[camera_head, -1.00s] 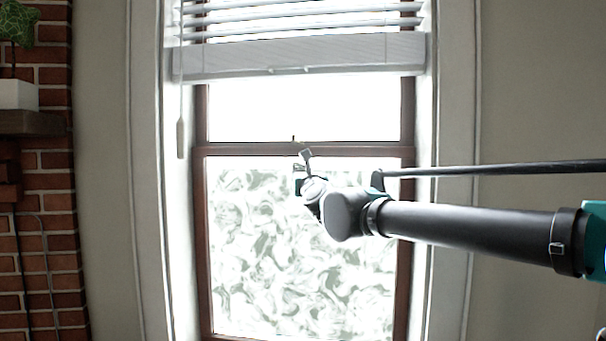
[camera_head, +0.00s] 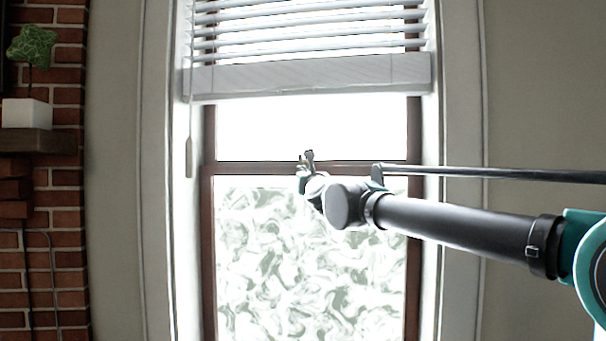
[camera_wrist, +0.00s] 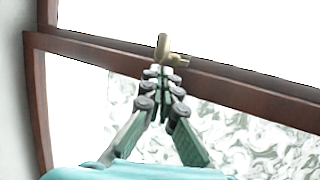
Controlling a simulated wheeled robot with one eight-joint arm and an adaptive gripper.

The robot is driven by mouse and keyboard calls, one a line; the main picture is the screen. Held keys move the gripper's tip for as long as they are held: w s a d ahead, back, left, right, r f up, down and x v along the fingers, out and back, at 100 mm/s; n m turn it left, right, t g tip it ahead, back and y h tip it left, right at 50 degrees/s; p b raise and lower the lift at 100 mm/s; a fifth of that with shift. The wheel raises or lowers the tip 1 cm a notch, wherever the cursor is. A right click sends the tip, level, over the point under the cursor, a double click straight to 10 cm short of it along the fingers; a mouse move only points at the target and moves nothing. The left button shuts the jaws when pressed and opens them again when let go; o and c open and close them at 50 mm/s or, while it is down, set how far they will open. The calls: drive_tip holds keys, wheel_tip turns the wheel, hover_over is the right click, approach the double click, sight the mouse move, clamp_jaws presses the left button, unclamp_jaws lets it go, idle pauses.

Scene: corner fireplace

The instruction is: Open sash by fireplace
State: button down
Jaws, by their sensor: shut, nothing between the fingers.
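The window's lower sash (camera_head: 260,265) has a dark red-brown frame and swirl-patterned glass. Its top rail (camera_head: 240,169) crosses the window below a bright clear upper pane; the rail also runs diagonally across the wrist view (camera_wrist: 100,57). A small brass-coloured latch (camera_wrist: 165,52) stands on the rail in the wrist view. My gripper (camera_head: 307,158) is in front of the rail in the head view, largely hiding the latch there. In the wrist view my gripper's fingertips (camera_wrist: 160,74) are shut and empty, just below the latch; whether they touch it I cannot tell.
A white blind (camera_head: 310,76) hangs over the upper pane, with a pull cord tassel (camera_head: 190,157) at its left. A brick wall (camera_head: 65,215) and mantel shelf (camera_head: 40,142) with a potted plant (camera_head: 28,112) are at the left. Bare wall lies on the right.

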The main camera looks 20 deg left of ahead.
wheel_tip(320, 180, up, 19)
idle(0.4)
drive_tip(key=shift+f, duration=0.1)
